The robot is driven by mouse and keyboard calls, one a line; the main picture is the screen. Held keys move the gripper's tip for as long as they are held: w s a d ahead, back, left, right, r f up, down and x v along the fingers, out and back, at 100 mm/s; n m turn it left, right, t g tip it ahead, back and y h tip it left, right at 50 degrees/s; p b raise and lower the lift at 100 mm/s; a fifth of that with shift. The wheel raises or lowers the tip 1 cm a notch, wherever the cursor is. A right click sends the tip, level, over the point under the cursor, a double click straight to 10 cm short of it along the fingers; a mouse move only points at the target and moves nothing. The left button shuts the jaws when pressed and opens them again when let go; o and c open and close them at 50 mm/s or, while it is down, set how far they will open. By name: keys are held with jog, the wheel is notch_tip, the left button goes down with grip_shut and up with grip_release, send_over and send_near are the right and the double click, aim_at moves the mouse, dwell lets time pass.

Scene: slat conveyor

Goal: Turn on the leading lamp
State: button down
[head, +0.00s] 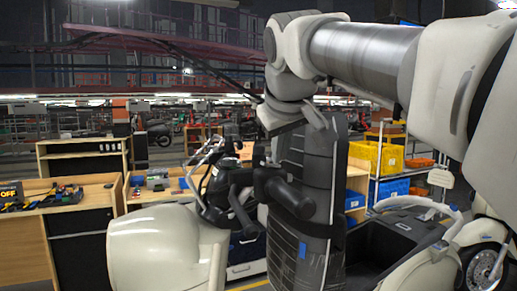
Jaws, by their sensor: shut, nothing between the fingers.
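My arm reaches in from the upper right and bends downward at a white joint. My gripper (290,125) seems to be at its lower end, shut and empty, in front of a tall dark padded upright (313,190); its fingertips are hard to make out. Below it are dark handlebar-like parts with a thick black grip (291,198). A scooter with a rounded cream body (155,250) stands at the lower left, with black handlebars (210,165) behind it. I cannot pick out the leading lamp, nor whether any lamp there is lit; my arm and the upright hide part of the area.
Wooden workbenches (90,196) with small tools stand at the left. A rack with yellow bins (377,157) and blue bins stands at the right. Another cream scooter (425,270) fills the lower right. Open hall space lies behind the benches.

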jog(key=shift+a, duration=0.2)
jog(key=shift+s+a+r, duration=0.1)
jog(key=shift+s+a, duration=0.15)
jog(key=shift+a, duration=0.4)
jog(key=shift+r, duration=0.1)
jog(key=shift+a+r+p, duration=0.1)
jog(key=shift+r+p, duration=0.55)
jog(key=shift+p, duration=0.25)
jog(key=r+p, duration=0.1)
jog(key=a+r+p, duration=0.1)
jog(key=r+p, duration=0.1)
jog(key=shift+s+a, duration=0.15)
jog(key=b+v, duration=0.1)
jog(key=v, duration=0.8)
jog(key=shift+s+a, duration=0.2)
jog(key=shift+s, duration=0.3)
jog(key=shift+f, duration=0.15)
